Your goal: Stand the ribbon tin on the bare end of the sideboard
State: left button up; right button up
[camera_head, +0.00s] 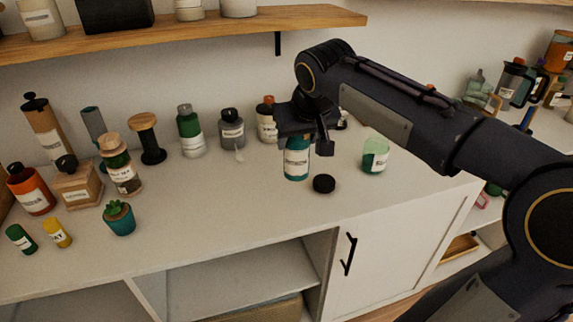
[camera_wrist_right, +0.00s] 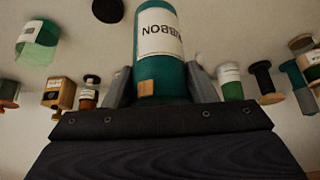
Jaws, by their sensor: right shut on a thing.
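The ribbon tin (camera_head: 296,162) is a teal cylinder with a white label. It is upright at the right part of the sideboard (camera_head: 230,215); I cannot tell whether its base touches the top. My right gripper (camera_head: 308,143) is shut on it from above and behind in the head view, hiding its upper part. My left gripper is not in view.
A black round lid (camera_head: 323,183) lies just right of the tin, and a green glass jar (camera_head: 375,155) stands further right. Bottles, spools and a small plant (camera_head: 119,218) crowd the left and back. A wooden shelf (camera_head: 180,35) hangs above. The front strip is clear.

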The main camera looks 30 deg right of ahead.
jog(key=w+a+b+x, duration=0.1)
jog(key=x, duration=1.1)
jog(key=shift+w+r+b, duration=0.15)
jog(key=shift+w+b, duration=0.2)
jog(key=o, duration=1.4)
